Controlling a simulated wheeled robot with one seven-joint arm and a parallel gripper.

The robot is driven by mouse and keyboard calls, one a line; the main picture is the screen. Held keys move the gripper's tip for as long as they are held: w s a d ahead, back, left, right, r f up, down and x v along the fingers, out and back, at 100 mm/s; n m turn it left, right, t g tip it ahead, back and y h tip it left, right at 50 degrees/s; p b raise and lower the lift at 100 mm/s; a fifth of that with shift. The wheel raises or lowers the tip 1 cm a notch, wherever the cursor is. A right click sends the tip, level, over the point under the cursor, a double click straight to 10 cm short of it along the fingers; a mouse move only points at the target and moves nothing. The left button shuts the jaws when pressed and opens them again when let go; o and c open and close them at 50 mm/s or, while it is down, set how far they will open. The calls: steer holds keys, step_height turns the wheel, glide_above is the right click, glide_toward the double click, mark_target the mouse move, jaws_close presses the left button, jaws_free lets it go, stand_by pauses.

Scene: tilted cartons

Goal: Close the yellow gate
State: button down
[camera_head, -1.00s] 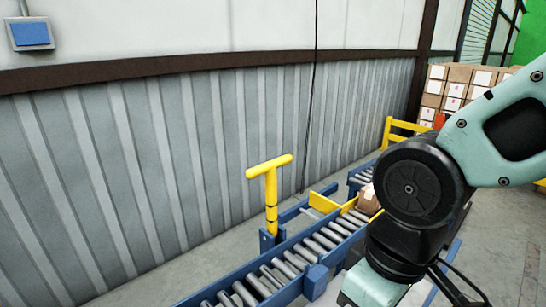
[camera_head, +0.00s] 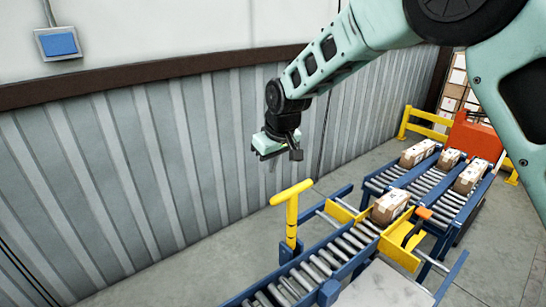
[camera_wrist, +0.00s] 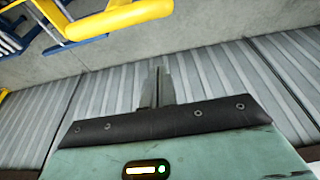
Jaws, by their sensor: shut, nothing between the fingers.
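A yellow T-shaped handle (camera_head: 291,207) stands upright beside the near roller conveyor (camera_head: 318,265). Its crossbar also shows at the top left of the wrist view (camera_wrist: 118,18). Yellow plates stand at the conveyor, one on the left side (camera_head: 341,211) and one on the right side (camera_head: 398,252). I cannot tell for sure which yellow part is the gate. A carton (camera_head: 390,207) sits between them on the rollers. My gripper (camera_head: 272,165) hangs above and a little left of the T-handle in the picture, apart from it. Its fingers (camera_wrist: 158,84) are together and empty.
Several cartons, one of them here (camera_head: 418,153), lie on blue roller lanes at the right. A grey ribbed wall (camera_head: 180,170) runs behind my gripper. A yellow rail (camera_head: 428,122) stands at the back. The floor left of the conveyor is clear.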

step_height(320, 180, down, 6)
steer(key=s+d+p, duration=0.1)
steer(key=p, duration=0.3)
steer(key=shift+s+d, duration=0.15)
steer(key=shift+s, duration=0.25)
